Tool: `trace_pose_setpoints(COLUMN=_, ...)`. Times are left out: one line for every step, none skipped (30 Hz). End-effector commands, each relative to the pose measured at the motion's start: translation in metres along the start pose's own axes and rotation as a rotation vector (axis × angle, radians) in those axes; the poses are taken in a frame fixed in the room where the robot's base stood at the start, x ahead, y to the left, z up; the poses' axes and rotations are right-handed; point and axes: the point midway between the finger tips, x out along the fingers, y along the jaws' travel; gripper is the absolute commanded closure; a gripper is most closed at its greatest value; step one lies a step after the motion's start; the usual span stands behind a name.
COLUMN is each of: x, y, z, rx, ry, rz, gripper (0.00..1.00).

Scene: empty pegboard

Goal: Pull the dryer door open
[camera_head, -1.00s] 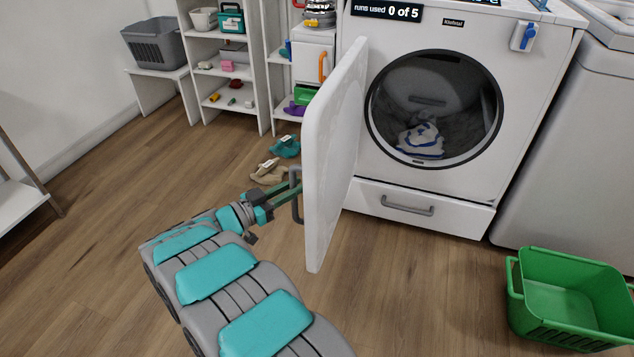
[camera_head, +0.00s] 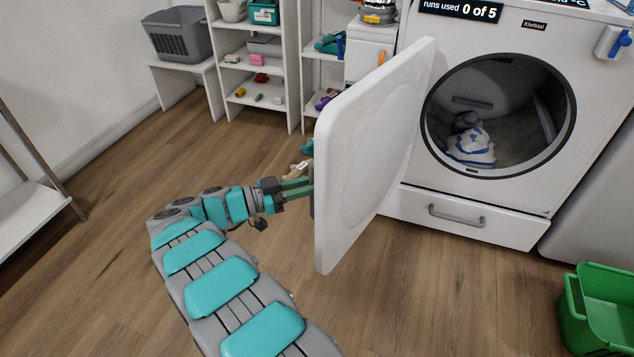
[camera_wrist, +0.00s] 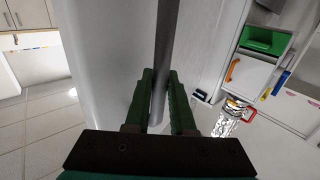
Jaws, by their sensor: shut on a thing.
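The white dryer door (camera_head: 372,150) stands wide open, swung out to the left of the dryer (camera_head: 560,60). The round drum opening (camera_head: 500,115) shows, with white and blue cloth (camera_head: 472,148) and a dark piece inside. My gripper (camera_head: 308,186) is at the door's outer face, on its left side. In the wrist view its green fingers (camera_wrist: 160,105) are shut on the grey bar of the door handle (camera_wrist: 164,50). In the head view the handle is mostly hidden behind the door's edge and the fingers.
A green basket (camera_head: 600,315) stands on the floor at the lower right. White shelves (camera_head: 225,90) with small items and a grey basket (camera_head: 178,35) stand at the back left. Shoes (camera_head: 298,168) lie on the floor behind my gripper. The floor at left centre is clear.

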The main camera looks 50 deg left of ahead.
Motion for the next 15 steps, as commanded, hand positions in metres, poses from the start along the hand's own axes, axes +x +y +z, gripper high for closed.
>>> trace_pose_setpoints(x=0.0013, y=-0.0002, z=-0.0005, rx=0.001, ry=0.000, rz=0.001, gripper=1.00)
trace_pose_setpoints(x=0.0014, y=-0.0002, z=-0.0005, rx=0.001, ry=0.000, rz=0.001, gripper=1.00)
trace_pose_setpoints(x=0.0014, y=-0.0002, z=-0.0005, rx=0.001, ry=0.000, rz=0.001, gripper=1.00)
trace_pose_setpoints(x=0.0015, y=-0.0002, z=-0.0005, rx=0.001, ry=0.000, rz=0.001, gripper=1.00)
trace_pose_setpoints(x=0.0015, y=-0.0002, z=-0.0005, rx=0.001, ry=0.000, rz=0.001, gripper=1.00)
trace_pose_setpoints(x=0.0015, y=-0.0003, z=-0.0005, rx=0.001, ry=0.000, rz=0.001, gripper=1.00)
trace_pose_setpoints(x=0.0016, y=-0.0002, z=-0.0005, rx=0.001, ry=0.000, rz=0.001, gripper=1.00)
trace_pose_setpoints(x=0.0016, y=-0.0002, z=-0.0005, rx=0.001, ry=0.000, rz=0.001, gripper=1.00)
trace_pose_setpoints(x=0.0016, y=-0.0002, z=-0.0005, rx=0.001, ry=0.000, rz=0.001, gripper=0.73)
trace_pose_setpoints(x=0.0016, y=-0.0002, z=-0.0005, rx=0.001, ry=0.000, rz=0.001, gripper=0.70)
trace_pose_setpoints(x=0.0014, y=-0.0002, z=-0.0005, rx=0.001, ry=0.000, rz=0.001, gripper=0.67)
trace_pose_setpoints(x=0.0013, y=-0.0002, z=-0.0004, rx=0.001, ry=0.000, rz=0.001, gripper=0.62)
trace_pose_setpoints(x=0.0012, y=-0.0002, z=-0.0004, rx=0.001, ry=0.000, rz=0.001, gripper=0.59)
trace_pose_setpoints(x=0.0011, y=-0.0002, z=-0.0004, rx=0.001, ry=0.000, rz=0.000, gripper=0.55)
trace_pose_setpoints(x=0.0010, y=-0.0002, z=-0.0003, rx=0.001, ry=0.000, rz=0.001, gripper=0.51)
